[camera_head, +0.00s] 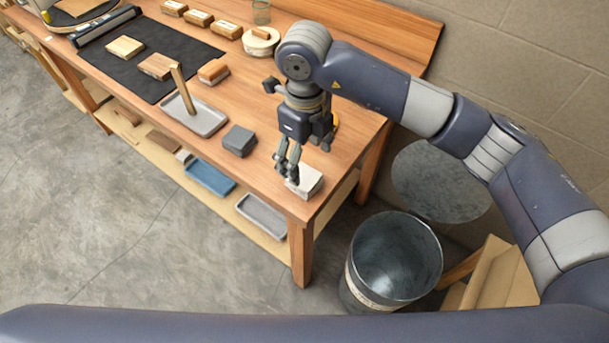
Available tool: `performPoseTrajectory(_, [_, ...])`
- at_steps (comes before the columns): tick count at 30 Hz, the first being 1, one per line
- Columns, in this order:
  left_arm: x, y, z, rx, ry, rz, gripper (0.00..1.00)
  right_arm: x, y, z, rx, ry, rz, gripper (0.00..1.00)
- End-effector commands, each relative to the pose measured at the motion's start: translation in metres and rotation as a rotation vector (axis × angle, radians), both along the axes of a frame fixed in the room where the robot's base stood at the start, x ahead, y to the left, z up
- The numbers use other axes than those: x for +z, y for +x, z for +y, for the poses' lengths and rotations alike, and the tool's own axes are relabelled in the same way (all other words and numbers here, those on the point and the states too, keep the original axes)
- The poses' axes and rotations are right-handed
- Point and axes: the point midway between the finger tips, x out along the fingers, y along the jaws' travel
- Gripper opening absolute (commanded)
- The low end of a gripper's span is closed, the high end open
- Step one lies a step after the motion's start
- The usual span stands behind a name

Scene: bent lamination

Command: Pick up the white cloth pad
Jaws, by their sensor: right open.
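The white cloth pad (309,182) lies near the front right corner of the wooden workbench (348,158). It looks like a small, thick, light block. My right gripper (286,172) points down at the pad's left end, with its fingers open. The fingers hide part of the pad, and I cannot tell whether they touch it. My left gripper is out of view.
A dark grey block (239,140) sits left of the pad. Further left are a grey tray (208,121) with an upright wooden piece and a black mat (179,48) with wood blocks. A metal bin (393,258) stands on the floor by the bench's right end.

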Motion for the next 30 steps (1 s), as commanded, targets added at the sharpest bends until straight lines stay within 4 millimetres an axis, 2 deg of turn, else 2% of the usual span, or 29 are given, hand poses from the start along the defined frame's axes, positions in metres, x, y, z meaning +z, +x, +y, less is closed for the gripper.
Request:
performPoseTrajectory(3, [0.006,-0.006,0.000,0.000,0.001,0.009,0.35,-0.015,0.000,0.000,-0.002,0.002,0.002,0.75])
performPoseTrajectory(8, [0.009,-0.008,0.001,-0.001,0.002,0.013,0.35,-0.026,0.000,0.000,0.000,0.003,0.002,0.75])
performPoseTrajectory(11, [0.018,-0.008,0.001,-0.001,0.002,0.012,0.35,-0.035,0.000,-0.001,-0.002,0.002,0.006,0.75])
performPoseTrajectory(15, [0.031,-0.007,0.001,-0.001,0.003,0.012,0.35,-0.056,0.000,-0.003,-0.002,0.002,0.006,0.75])
performPoseTrajectory(18, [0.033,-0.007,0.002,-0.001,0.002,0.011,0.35,-0.069,0.001,-0.002,-0.001,0.003,0.004,0.75])
performPoseTrajectory(27, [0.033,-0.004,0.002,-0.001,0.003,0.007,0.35,-0.077,0.001,-0.002,0.001,0.005,0.000,0.75])
performPoseTrajectory(28, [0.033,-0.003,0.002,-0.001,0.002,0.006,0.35,-0.077,0.001,-0.002,0.001,0.005,0.000,0.70])
performPoseTrajectory(30, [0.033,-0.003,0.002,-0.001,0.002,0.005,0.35,-0.077,0.001,-0.002,0.001,0.005,0.000,0.55])
